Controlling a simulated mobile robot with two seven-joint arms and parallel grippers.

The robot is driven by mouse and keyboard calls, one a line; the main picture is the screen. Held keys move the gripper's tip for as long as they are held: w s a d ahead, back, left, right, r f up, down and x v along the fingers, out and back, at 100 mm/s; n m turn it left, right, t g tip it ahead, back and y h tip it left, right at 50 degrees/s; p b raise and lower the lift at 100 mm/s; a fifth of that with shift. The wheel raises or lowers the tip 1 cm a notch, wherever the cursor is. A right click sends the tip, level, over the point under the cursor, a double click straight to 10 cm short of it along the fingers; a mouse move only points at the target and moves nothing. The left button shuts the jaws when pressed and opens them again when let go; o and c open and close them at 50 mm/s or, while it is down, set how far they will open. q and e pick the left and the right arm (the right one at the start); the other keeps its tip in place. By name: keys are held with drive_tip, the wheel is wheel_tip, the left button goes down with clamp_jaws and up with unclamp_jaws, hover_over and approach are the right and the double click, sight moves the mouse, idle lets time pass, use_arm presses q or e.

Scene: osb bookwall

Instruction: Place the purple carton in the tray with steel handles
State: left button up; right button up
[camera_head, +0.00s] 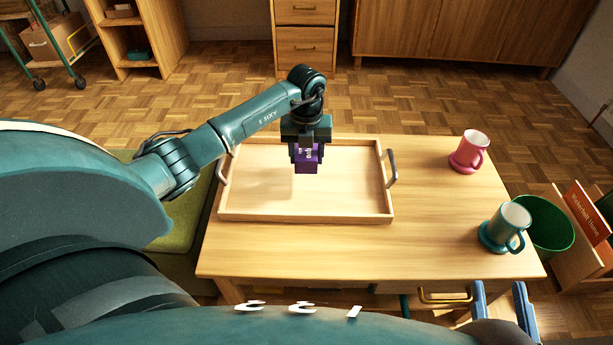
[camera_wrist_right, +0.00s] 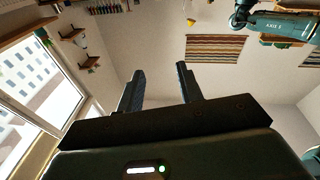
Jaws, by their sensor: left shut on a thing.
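The purple carton (camera_head: 306,164) is small and box-shaped. My left gripper (camera_head: 306,152) is shut on it from above and covers its upper part. The carton hangs over the middle of the wooden tray (camera_head: 305,217), inside its rim in the head view, seemingly above the tray floor. The tray lies on the table, with a steel handle (camera_head: 391,168) at its right end and another at its left, and nothing else shows in it. My right gripper (camera_head: 500,295) is at the table's front right edge. Its fingers stand apart and empty in the right wrist view (camera_wrist_right: 160,85).
A pink mug (camera_head: 469,152) and a teal mug (camera_head: 505,228) stand on the table (camera_head: 340,258) right of the tray. A green bin (camera_head: 547,225) and a wooden book box (camera_head: 580,215) are beyond the right edge. The table between tray and mugs is clear.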

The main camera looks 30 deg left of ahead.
sight(306, 184)
use_arm(q)
wheel_tip(306, 184, down, 2)
drive_tip(key=shift+f, duration=0.3)
wheel_tip(306, 184, down, 4)
drive_tip(key=shift+r+b, duration=0.1)
drive_tip(key=shift+b, duration=1)
drive_tip(key=shift+f, duration=0.4)
drive_tip(key=shift+r, duration=0.1)
use_arm(e)
drive_tip(key=shift+w+a+r+y, duration=0.15)
drive_tip(key=shift+a+r+y, duration=0.15)
drive_tip(key=shift+a+r, duration=0.15)
drive_tip(key=shift+d, duration=0.1)
use_arm(q)
drive_tip(key=o, duration=0.9)
drive_tip(key=shift+o, duration=0.2)
use_arm(e)
drive_tip(key=shift+f, duration=0.1)
